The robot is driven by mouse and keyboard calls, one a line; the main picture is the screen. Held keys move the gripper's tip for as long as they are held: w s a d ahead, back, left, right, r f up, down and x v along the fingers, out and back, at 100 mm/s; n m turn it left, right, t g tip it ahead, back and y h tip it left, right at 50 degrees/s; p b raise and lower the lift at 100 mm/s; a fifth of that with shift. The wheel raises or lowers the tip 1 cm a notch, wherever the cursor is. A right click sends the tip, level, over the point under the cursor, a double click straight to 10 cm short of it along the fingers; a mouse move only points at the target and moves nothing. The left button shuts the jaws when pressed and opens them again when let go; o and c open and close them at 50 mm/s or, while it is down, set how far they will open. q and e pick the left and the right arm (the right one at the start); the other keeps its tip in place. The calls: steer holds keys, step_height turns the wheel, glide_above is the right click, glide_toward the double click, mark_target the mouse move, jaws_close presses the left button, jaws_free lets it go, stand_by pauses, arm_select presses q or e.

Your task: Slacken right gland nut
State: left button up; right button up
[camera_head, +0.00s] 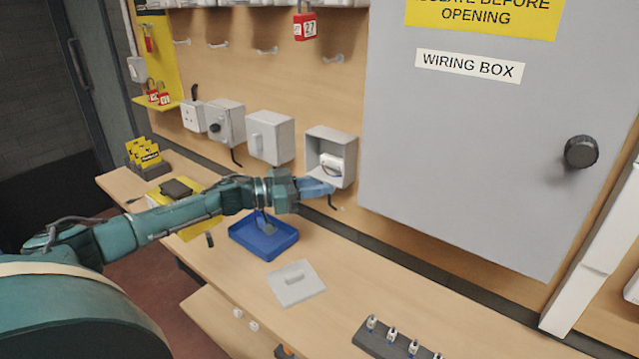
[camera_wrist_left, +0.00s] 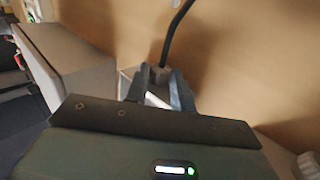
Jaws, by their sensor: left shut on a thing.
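An open grey box (camera_head: 343,140) is mounted on the wooden backboard, with a white terminal part (camera_head: 331,164) inside. A black cable (camera_head: 331,203) hangs below it; in the left wrist view the dark cable (camera_wrist_left: 176,35) runs up from between the fingers. My left gripper (camera_head: 322,187) is at the box's underside. In the left wrist view its two dark fingers (camera_wrist_left: 160,88) are shut around a small pale fitting at the cable's end, apparently the gland nut. The fingers largely hide it, so its thread cannot be seen. My right gripper is not in view.
A large grey wiring box (camera_head: 460,150) stands right of the open box. Closed grey boxes (camera_head: 270,137) hang to its left. On the bench below are a blue tray (camera_head: 264,238), a loose grey cover (camera_head: 296,283) and a dark rack of small fittings (camera_head: 398,343).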

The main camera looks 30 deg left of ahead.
arm_select(q)
steer(key=shift+w+a+m+g+h, duration=0.15)
steer(key=shift+m+g+h, duration=0.45)
steer(key=shift+g+h, duration=0.1)
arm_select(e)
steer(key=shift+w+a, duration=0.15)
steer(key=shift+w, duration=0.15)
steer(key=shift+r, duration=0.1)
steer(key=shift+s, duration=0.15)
arm_select(q)
steer(key=o, duration=1)
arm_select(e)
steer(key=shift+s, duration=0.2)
arm_select(q)
steer(key=shift+r, duration=0.1)
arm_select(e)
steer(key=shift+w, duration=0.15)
